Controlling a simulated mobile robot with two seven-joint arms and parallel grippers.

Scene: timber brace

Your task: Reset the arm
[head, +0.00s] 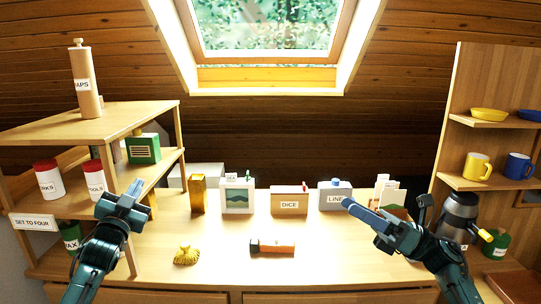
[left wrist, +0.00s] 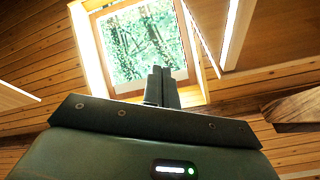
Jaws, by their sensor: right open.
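My left gripper (head: 138,187) is raised in front of the left shelf unit, pointing up and away. In the left wrist view its two fingers (left wrist: 161,72) lie side by side, shut with nothing seen between them. My right gripper (head: 348,203) hovers above the right part of the desk, pointing left, near the box marked LINE (head: 335,195). It is open, and I see nothing held in it. My two arms come in from the lower left and lower right and are apart from each other.
The desk (head: 220,250) holds a DICE box (head: 289,203), an orange and black block (head: 272,247) and a yellow lump (head: 186,256). A shelf unit (head: 130,120) stands left. Mugs (head: 477,166) sit on the right shelf. A grey flask (head: 458,215) stands beside my right arm.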

